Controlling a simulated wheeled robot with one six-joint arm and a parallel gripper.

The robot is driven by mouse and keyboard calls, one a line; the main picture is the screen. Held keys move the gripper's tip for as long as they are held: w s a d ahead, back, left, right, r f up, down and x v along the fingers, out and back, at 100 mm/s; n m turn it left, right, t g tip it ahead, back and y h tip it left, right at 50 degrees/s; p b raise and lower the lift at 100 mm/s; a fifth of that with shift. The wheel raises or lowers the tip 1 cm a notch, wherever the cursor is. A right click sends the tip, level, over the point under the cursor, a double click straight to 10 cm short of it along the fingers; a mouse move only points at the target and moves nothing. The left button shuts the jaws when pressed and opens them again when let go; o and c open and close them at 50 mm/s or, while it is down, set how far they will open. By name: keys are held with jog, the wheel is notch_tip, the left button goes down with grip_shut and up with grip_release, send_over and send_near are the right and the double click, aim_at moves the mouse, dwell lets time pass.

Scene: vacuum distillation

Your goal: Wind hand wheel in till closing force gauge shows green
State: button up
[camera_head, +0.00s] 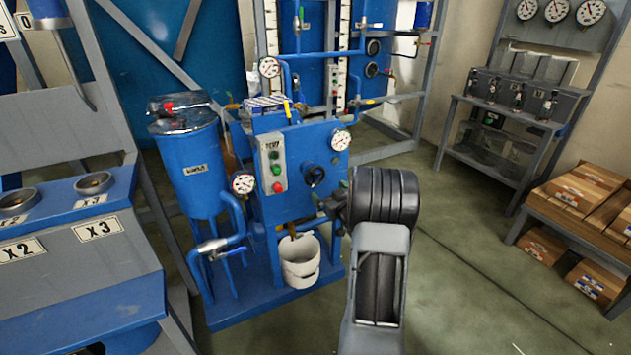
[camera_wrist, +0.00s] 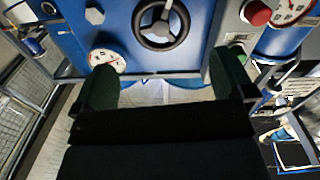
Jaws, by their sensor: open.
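The black hand wheel (camera_head: 314,175) sits on the front of the blue machine (camera_head: 300,150). In the wrist view the wheel (camera_wrist: 160,45) is at the top centre, partly cut off. My gripper (camera_head: 331,205) is just right of and below it in the head view. In the wrist view my gripper (camera_wrist: 167,62) is open and empty, its two dark fingers apart and not around the wheel. A round gauge (camera_head: 340,139) is above and right of the wheel, another (camera_head: 243,183) to its left. I cannot tell which shows closing force, and the needle readings are too small.
A grey switch box (camera_head: 272,165) with green and red buttons is left of the wheel. A blue tank (camera_head: 193,165) stands left, cartons (camera_head: 585,190) on a right-hand rack.

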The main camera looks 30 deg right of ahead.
aim_at(316, 178)
jog(key=w, duration=0.3)
jog(key=w+d, duration=0.1)
jog(key=w, duration=0.2)
jog(key=w+b, duration=0.1)
jog(key=w, duration=0.3)
jog(key=shift+d, duration=0.15)
jog(key=shift+c, duration=0.3)
